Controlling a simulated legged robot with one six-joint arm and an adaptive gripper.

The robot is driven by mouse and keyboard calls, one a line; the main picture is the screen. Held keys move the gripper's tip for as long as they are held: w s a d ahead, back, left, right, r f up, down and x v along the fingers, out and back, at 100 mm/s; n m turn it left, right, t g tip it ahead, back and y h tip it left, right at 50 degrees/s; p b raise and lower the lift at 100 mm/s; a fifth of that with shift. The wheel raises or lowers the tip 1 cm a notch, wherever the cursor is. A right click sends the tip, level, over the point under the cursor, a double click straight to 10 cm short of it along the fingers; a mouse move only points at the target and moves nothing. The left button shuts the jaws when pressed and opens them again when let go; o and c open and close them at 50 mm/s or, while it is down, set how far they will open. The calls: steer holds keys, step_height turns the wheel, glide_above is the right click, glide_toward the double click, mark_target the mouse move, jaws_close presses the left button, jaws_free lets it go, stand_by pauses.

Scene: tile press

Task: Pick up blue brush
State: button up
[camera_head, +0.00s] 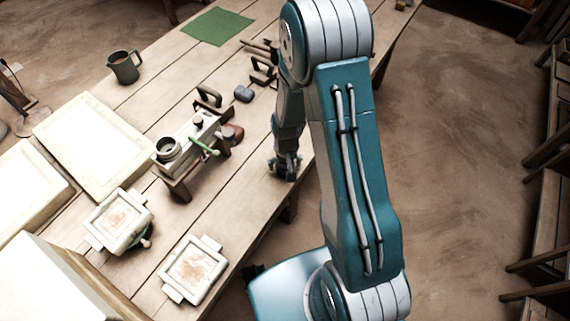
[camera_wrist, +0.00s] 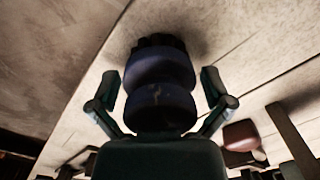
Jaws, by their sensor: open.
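The blue brush (camera_wrist: 160,105) is a dark blue, rounded, two-lobed thing with a dark end in the wrist view. It lies on the wooden table between the two fingers of my gripper (camera_wrist: 158,82). The fingers are spread, one on each side, with a gap visible beside the brush. I cannot tell how high the fingertips are above the tabletop. In the head view my gripper (camera_head: 285,166) points down at the table's right edge, and the brush is mostly hidden there by the gripper.
A wooden table (camera_head: 222,213) carries a bench device (camera_head: 185,150), a reddish object (camera_head: 232,134), a grey-blue object (camera_head: 243,93), a mug (camera_head: 124,67), a green mat (camera_head: 217,26) and square tile moulds (camera_head: 194,268). Bare planks lie left of my gripper; open floor lies right.

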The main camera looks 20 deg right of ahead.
steer(key=c, duration=1)
steer(key=shift+o, duration=0.2)
steer(key=shift+r, duration=0.1)
